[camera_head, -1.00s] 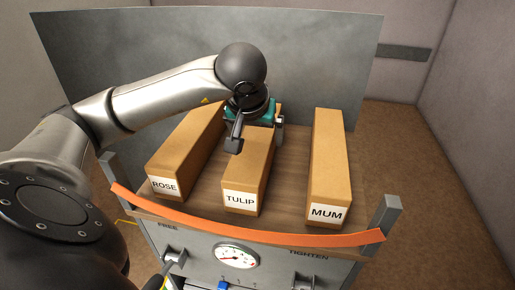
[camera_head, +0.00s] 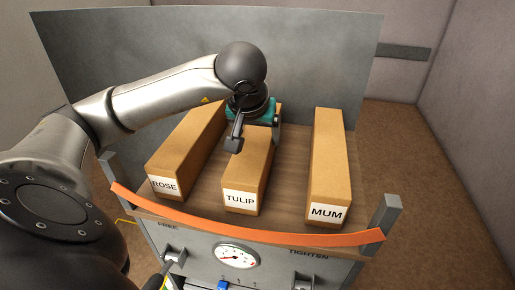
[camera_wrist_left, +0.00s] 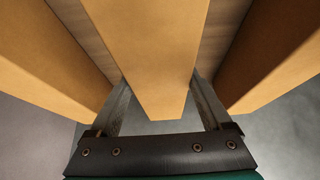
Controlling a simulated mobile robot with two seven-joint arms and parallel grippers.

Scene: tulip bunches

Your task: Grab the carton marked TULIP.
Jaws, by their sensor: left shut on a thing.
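The carton marked TULIP (camera_head: 246,175) is a long tan box with a white label on its front end. It lies on the wooden top between two similar cartons. My left gripper (camera_head: 252,140) is over the carton's rear half, shut on it with one finger on each side. In the left wrist view the same carton (camera_wrist_left: 150,50) runs between the two fingers (camera_wrist_left: 162,105). The fingers and wrist hide part of the carton's far end in the head view. My right gripper is not in view.
The ROSE carton (camera_head: 184,155) lies to the left and the MUM carton (camera_head: 328,170) to the right, with bare wooden top (camera_head: 291,165) between. An orange strap (camera_head: 245,233) crosses the front edge between posts. A grey panel (camera_head: 300,60) stands behind. A gauge (camera_head: 237,256) sits below.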

